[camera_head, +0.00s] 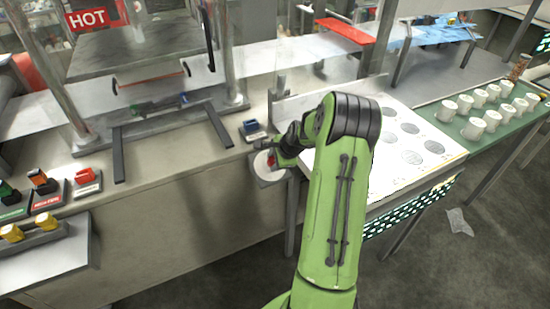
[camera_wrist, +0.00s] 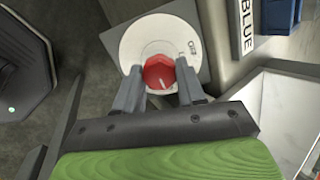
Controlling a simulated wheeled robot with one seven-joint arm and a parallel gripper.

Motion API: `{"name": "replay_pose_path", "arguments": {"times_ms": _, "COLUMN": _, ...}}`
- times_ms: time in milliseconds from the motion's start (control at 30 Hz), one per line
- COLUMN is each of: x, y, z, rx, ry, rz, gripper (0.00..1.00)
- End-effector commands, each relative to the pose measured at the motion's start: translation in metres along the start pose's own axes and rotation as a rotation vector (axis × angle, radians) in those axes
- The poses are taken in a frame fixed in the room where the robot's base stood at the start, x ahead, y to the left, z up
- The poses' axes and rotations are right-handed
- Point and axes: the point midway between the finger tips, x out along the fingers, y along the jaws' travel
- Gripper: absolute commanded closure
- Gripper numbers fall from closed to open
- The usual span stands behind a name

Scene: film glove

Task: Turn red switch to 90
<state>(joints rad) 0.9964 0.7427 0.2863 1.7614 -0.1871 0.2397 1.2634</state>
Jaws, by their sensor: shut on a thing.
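The red switch (camera_wrist: 159,73) is a round red knob with a pale pointer line, in the middle of a white dial (camera_wrist: 132,40) with small markings. In the wrist view my gripper (camera_wrist: 160,85) has one grey finger on each side of the knob and is shut on it. The pointer line slants toward the lower right of that view; I cannot read the dial number it faces. In the head view the white dial (camera_head: 265,166) is on the front of the counter, and my arm partly hides it and the knob.
A blue item (camera_head: 251,127) sits on the counter just above the dial, beside a BLUE label (camera_wrist: 246,25). A white panel with round grey discs (camera_head: 411,158) is to the right. White mugs (camera_head: 473,128) stand on a green surface. Red and yellow controls (camera_head: 86,178) are at left.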

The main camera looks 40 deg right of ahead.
Motion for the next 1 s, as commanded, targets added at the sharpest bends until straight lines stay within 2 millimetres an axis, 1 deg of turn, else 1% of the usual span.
{"name": "replay_pose_path", "arguments": {"times_ms": 200, "x": -0.0003, "y": 0.0, "z": -0.0001, "rx": 0.05, "ry": 0.0, "rz": -0.006, "gripper": 0.91}}
{"name": "replay_pose_path", "arguments": {"times_ms": 667, "x": 0.0, "y": 0.0001, "z": -0.0002, "rx": 0.062, "ry": 0.0, "rz": -0.008, "gripper": 0.91}}
{"name": "replay_pose_path", "arguments": {"times_ms": 700, "x": 0.0, "y": 0.0001, "z": -0.0002, "rx": 0.062, "ry": 0.0, "rz": -0.008, "gripper": 0.58}}
{"name": "replay_pose_path", "arguments": {"times_ms": 833, "x": 0.0, "y": 0.0001, "z": -0.0002, "rx": 0.061, "ry": 0.0, "rz": -0.008, "gripper": 0.38}}
{"name": "replay_pose_path", "arguments": {"times_ms": 867, "x": 0.0, "y": 0.0001, "z": -0.0002, "rx": 0.061, "ry": 0.0, "rz": -0.008, "gripper": 0.35}}
{"name": "replay_pose_path", "arguments": {"times_ms": 1000, "x": 0.0, "y": 0.0002, "z": -0.0002, "rx": 0.061, "ry": 0.0, "rz": -0.008, "gripper": 0.35}}
